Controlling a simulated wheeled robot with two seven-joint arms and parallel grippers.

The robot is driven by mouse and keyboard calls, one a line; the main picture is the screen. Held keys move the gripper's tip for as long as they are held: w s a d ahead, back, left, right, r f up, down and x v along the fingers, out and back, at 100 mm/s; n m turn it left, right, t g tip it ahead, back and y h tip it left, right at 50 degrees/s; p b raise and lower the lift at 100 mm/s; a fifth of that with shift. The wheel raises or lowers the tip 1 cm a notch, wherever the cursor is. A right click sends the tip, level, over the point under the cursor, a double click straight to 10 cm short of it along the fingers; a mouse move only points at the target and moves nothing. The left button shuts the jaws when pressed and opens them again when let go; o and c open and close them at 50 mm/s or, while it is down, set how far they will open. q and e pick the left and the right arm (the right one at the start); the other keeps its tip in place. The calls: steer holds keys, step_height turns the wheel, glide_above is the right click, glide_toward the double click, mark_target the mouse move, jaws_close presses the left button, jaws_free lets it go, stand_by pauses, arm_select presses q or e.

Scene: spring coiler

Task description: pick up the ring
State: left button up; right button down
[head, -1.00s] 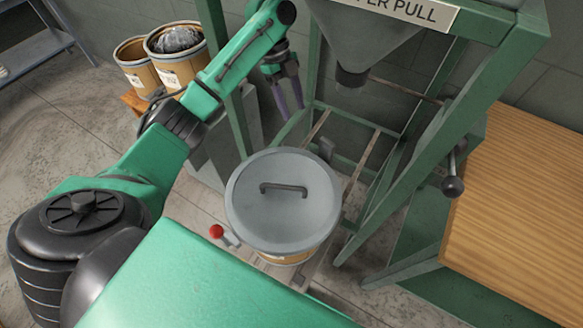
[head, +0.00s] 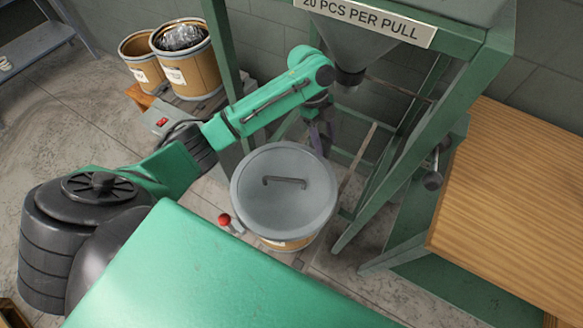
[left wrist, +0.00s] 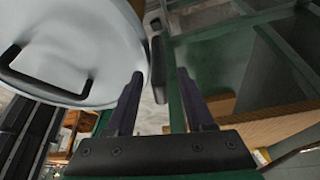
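I cannot make out a ring for certain. A grey part (left wrist: 158,68) shows between and beyond my left fingertips in the left wrist view, beside the lid's edge; its full shape is unclear. My left gripper (head: 321,146) points down behind the lidded drum in the head view, its tips partly hidden. In the left wrist view the left gripper (left wrist: 160,73) has its two dark fingers apart, with nothing visibly clamped. The grey lid (head: 285,210) with a dark handle sits on the drum; it also shows in the left wrist view (left wrist: 105,40). My right gripper is out of view.
A green frame (head: 405,165) with a hopper (head: 362,45) stands behind and right of the drum. A red-knobbed lever (head: 225,220) is at the drum's left. A wooden bench (head: 510,190) is at right. Two open drums (head: 185,65) stand at back left.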

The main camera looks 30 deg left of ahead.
arm_select(q)
jaws_close()
steer(key=shift+r, duration=0.1)
